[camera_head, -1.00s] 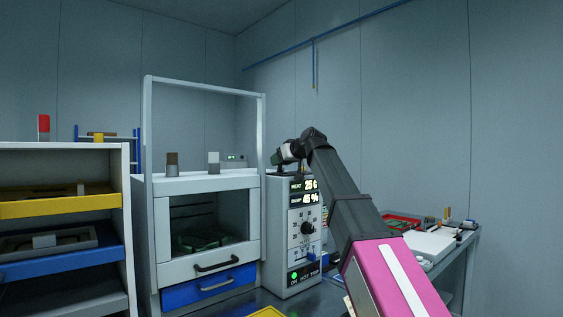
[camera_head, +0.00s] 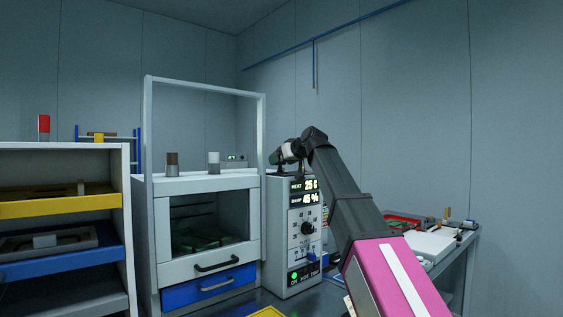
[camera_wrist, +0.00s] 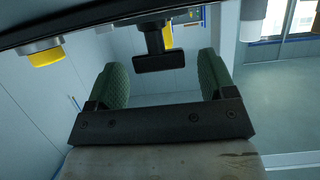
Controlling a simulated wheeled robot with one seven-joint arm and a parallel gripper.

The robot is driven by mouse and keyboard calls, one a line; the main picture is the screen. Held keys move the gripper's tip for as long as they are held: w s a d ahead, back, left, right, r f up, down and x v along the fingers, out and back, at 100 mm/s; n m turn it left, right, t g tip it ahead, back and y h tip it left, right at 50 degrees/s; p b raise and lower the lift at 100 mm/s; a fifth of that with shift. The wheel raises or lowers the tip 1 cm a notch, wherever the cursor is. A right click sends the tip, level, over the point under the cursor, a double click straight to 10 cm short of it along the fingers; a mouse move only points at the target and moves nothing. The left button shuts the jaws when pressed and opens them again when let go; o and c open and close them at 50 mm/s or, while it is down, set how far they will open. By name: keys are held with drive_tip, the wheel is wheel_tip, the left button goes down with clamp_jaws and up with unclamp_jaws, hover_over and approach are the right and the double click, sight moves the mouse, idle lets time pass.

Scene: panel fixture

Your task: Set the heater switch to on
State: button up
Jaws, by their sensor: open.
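The control panel (camera_head: 291,238) is a pale upright box right of the oven-like cabinet. It carries lit HEAT and DAMP readouts, a black dial (camera_head: 307,228), a small blue control (camera_head: 311,256) and a green light. My gripper (camera_head: 281,157) is above the panel's top in the head view. In the wrist view its two green-padded fingers (camera_wrist: 162,72) are apart. A black T-shaped lever (camera_wrist: 157,45) shows between and beyond the fingertips, with no visible grip on it. I cannot tell for sure whether this lever is the heater switch.
A pale cabinet (camera_head: 205,186) with a white frame and blue drawer stands left of the panel. A shelf (camera_head: 117,150) with coloured trays is at far left. A cluttered bench (camera_head: 465,240) is at right. A yellow knob (camera_wrist: 45,57) shows left in the wrist view.

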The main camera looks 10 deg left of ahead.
drive_tip(key=v, duration=1)
drive_tip(key=shift+d, duration=0.15)
